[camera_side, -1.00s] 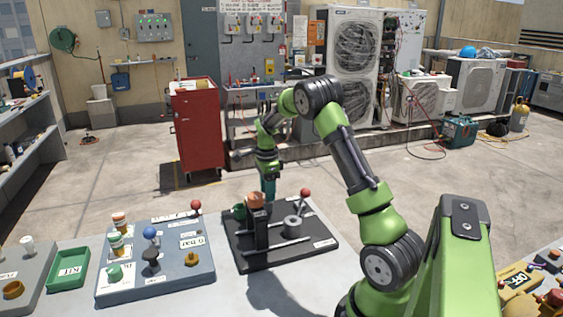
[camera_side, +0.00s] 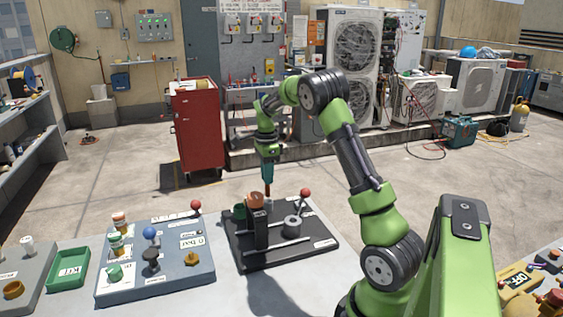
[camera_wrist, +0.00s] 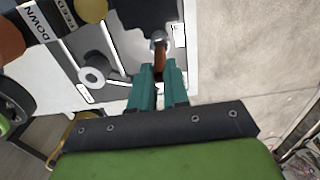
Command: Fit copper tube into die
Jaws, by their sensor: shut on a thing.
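My gripper (camera_side: 267,180) is above the back part of the black fixture plate (camera_side: 318,238). Its teal fingers, also in the wrist view (camera_wrist: 158,75), are shut on the copper tube (camera_wrist: 162,58). In the side view a short reddish-brown length of the tube (camera_side: 268,190) shows below the fingertips, pointing down. In the wrist view the tube's far end meets or overlaps a small round silver part (camera_wrist: 159,37), possibly the die; I cannot tell whether the tube is inside it or only in front. The tube's lower end is hard to make out in the side view.
The plate carries a black post with an orange top (camera_side: 256,200), a grey ring-shaped cylinder (camera_side: 292,228), a red ball knob (camera_side: 305,193) and a green part (camera_side: 239,211). A grey panel with knobs (camera_side: 170,283) and a green tray (camera_side: 69,268) lie left.

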